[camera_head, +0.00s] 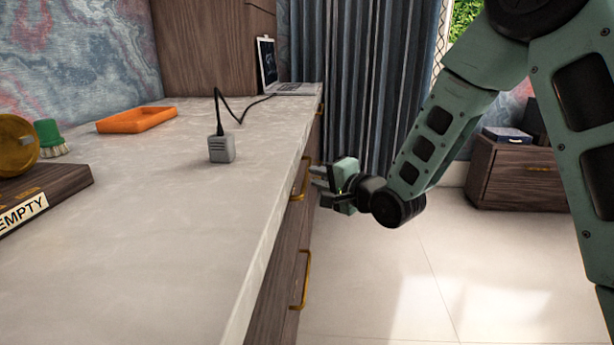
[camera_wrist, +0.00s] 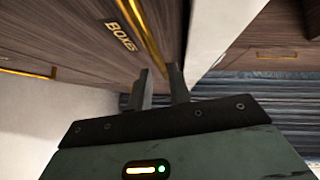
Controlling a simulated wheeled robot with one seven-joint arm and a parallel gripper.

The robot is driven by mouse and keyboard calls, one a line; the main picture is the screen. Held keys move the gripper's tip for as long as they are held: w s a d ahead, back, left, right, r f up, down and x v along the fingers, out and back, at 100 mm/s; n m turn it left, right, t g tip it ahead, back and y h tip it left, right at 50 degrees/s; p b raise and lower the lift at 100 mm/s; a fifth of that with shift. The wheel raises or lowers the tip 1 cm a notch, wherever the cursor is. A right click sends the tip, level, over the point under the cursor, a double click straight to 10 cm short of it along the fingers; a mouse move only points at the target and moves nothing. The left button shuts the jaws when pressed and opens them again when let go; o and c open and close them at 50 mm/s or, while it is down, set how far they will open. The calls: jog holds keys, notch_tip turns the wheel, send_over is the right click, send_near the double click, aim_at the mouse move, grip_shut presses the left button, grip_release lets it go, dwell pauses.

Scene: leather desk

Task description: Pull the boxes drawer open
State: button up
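The boxes drawer (camera_wrist: 90,35) has a dark wood front lettered "BOXES" and a long brass handle (camera_wrist: 142,32). In the wrist view one end of the handle shows between my two fingertips. My gripper (camera_wrist: 160,72) is open, with a clear gap between its fingers. I cannot tell whether either finger touches the handle. In the head view my gripper (camera_head: 316,179) is beside the desk front, just right of a brass handle (camera_head: 301,180). The drawer fronts there are seen edge-on, and no drawer visibly stands out.
The desk top (camera_head: 170,240) overhangs close to my gripper. On it are a grey block with a black cable (camera_head: 222,148), an orange tray (camera_head: 136,120), a green brush (camera_head: 50,138) and a laptop (camera_head: 290,88). A lower brass handle (camera_head: 303,280) juts out nearer. The floor to the right is open.

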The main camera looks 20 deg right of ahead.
aim_at(307, 173)
jog(key=shift+b+x, duration=0.45)
jog(key=shift+x, duration=1.9)
grip_shut()
